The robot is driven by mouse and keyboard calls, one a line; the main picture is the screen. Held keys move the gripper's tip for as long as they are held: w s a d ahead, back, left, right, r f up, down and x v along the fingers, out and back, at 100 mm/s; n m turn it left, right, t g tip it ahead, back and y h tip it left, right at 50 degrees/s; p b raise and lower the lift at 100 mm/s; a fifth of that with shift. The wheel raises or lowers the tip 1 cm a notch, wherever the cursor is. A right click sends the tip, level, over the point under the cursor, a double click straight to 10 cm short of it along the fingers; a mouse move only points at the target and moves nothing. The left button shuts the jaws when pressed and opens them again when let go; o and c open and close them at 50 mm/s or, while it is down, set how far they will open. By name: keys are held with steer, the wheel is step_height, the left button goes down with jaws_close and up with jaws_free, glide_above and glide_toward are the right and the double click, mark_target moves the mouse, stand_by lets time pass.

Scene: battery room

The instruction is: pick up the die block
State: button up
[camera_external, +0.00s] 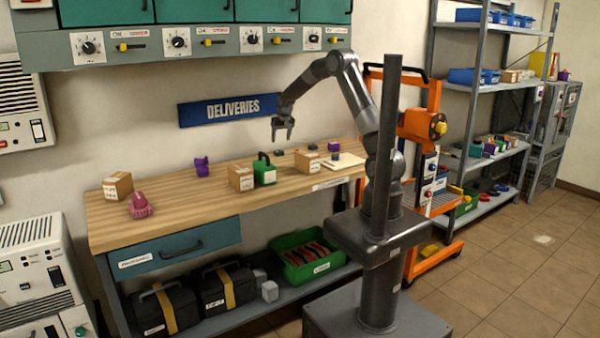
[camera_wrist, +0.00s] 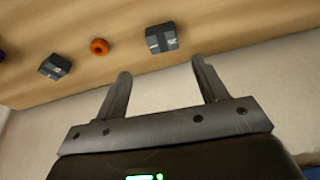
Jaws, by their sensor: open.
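My gripper (camera_external: 282,138) hangs open and empty above the back of the wooden bench in the external view. In the wrist view its two fingers (camera_wrist: 161,72) are spread with nothing between them. A small dark grey block (camera_wrist: 161,38) with a paler band lies on the wood just beyond the fingertips. A second, similar grey block (camera_wrist: 55,66) lies further left. Small dark items show on the bench near my gripper in the external view, one under it (camera_external: 280,152). I cannot tell which grey block is the die block.
An orange ring (camera_wrist: 99,46) lies between the grey blocks. The bench (camera_external: 190,215) also holds cardboard boxes (camera_external: 240,178), a green container (camera_external: 265,172), a purple object (camera_external: 202,167) and a pink object (camera_external: 140,206). A deliveries sign (camera_external: 231,110) hangs on the wall behind.

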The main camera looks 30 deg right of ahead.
mark_target(279, 151)
steer(key=shift+x, duration=1)
steer(key=f, duration=0.4)
steer(key=shift+w+a+f, duration=0.1)
steer(key=shift+w+a, duration=0.1)
steer(key=shift+a, duration=0.1)
steer(key=shift+w+f, duration=0.2)
steer(key=shift+f, duration=0.25)
steer(key=shift+c, duration=0.2)
steer(key=c, duration=1.2)
